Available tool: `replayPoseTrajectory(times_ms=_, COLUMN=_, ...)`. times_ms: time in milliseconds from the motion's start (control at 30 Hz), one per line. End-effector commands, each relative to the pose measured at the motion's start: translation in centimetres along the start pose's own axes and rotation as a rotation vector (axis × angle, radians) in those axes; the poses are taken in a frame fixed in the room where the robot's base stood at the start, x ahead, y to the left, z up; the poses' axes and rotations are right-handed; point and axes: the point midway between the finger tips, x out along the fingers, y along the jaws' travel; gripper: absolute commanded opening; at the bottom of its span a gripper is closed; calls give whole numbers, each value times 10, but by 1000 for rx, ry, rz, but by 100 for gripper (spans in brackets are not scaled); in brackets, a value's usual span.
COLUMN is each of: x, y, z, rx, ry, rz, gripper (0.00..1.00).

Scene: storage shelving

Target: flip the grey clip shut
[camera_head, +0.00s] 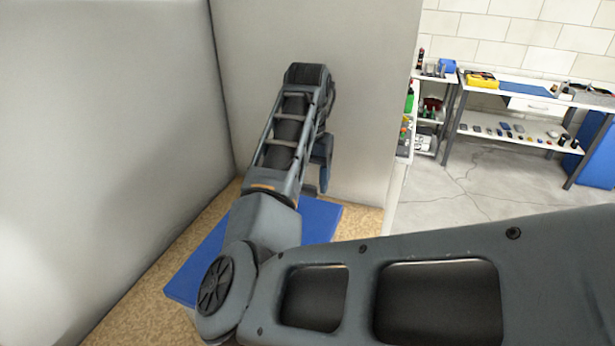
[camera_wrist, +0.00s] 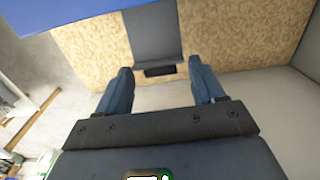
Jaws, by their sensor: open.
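A flat grey strip (camera_wrist: 153,35), apparently the grey clip, lies across the tan speckled board in the wrist view, with a black piece (camera_wrist: 160,71) at its lower end. I cannot tell how its parts are hinged or how far it is raised. My gripper (camera_wrist: 160,66) has its two blue-grey fingers spread wide, with nothing held. The black piece appears between the fingertips, apart from both in the picture. In the head view my gripper (camera_head: 322,178) hangs at the arm's end near the grey wall; the clip is hidden there behind my arm.
A blue mat (camera_head: 192,280) lies on the speckled board (camera_head: 135,315), and its edge shows in the wrist view (camera_wrist: 60,12). Tall grey panels (camera_head: 110,130) stand left and behind. Beyond, at right, are a workbench (camera_head: 520,88) and open floor.

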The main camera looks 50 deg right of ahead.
Motion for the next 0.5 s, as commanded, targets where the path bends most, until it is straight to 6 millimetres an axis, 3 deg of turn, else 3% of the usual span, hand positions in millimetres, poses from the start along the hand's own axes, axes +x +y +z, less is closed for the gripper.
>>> replayPoseTrajectory(times_ms=267, x=2, y=0, z=0, rx=0, ry=1, rz=0, gripper=68)
replayPoseTrajectory(times_ms=500, x=1, y=0, z=0, rx=0, ry=1, rz=0, gripper=45)
